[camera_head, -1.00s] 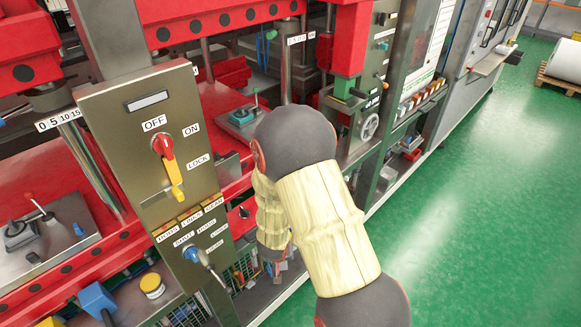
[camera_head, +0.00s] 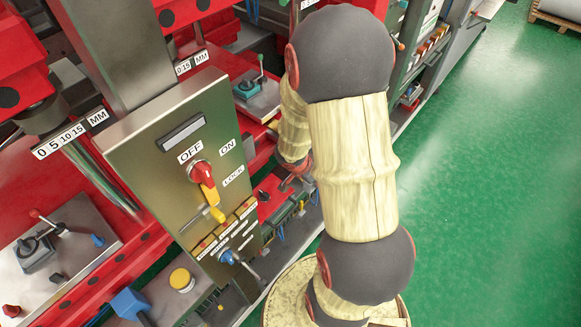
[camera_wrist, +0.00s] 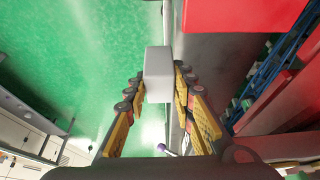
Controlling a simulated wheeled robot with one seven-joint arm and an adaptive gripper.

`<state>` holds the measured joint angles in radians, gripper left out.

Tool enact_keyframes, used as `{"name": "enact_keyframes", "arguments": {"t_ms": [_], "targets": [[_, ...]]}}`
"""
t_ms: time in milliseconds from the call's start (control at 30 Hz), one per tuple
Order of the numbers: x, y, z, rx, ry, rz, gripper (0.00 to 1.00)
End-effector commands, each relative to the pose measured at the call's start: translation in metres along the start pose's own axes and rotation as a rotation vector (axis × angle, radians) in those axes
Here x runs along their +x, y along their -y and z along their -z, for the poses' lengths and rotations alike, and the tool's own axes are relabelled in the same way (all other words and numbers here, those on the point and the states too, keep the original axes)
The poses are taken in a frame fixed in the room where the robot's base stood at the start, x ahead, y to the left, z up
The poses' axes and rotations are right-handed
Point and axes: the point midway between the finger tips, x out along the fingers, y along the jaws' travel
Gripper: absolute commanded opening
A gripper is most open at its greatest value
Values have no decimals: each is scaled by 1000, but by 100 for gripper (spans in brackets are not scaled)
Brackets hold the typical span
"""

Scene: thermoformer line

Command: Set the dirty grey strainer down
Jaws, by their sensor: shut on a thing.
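In the wrist view, my gripper (camera_wrist: 157,83) is shut on a pale grey, block-shaped thing, which I take to be the grey strainer (camera_wrist: 158,66). It sits between the two fingertips and sticks out beyond them. In the head view my arm hides the gripper and the strainer.
A control panel (camera_head: 150,150) with a red and yellow switch (camera_head: 203,180) stands close left of my arm. Red machine beds (camera_head: 60,215) with levers lie beyond. A blue-handled lever (camera_head: 230,258) juts out below the switch. Open green floor (camera_head: 480,170) is at right.

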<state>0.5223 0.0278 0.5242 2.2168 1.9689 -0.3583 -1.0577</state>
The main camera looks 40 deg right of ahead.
Motion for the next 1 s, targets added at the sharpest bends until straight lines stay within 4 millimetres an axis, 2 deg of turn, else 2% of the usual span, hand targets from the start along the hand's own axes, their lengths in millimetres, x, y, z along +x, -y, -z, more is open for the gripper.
{"name": "enact_keyframes", "arguments": {"t_ms": [33,200,400,600,867,1000], "targets": [[1,15,0,-2,-1,3,0],[1,56,-1,-2,0,2,0],[1,92,-1,-2,-1,2,0],[2,102,-1,0,0,1,0],[31,102,-14,-1,0,1,0],[33,102,-14,0,0,1,0]]}}
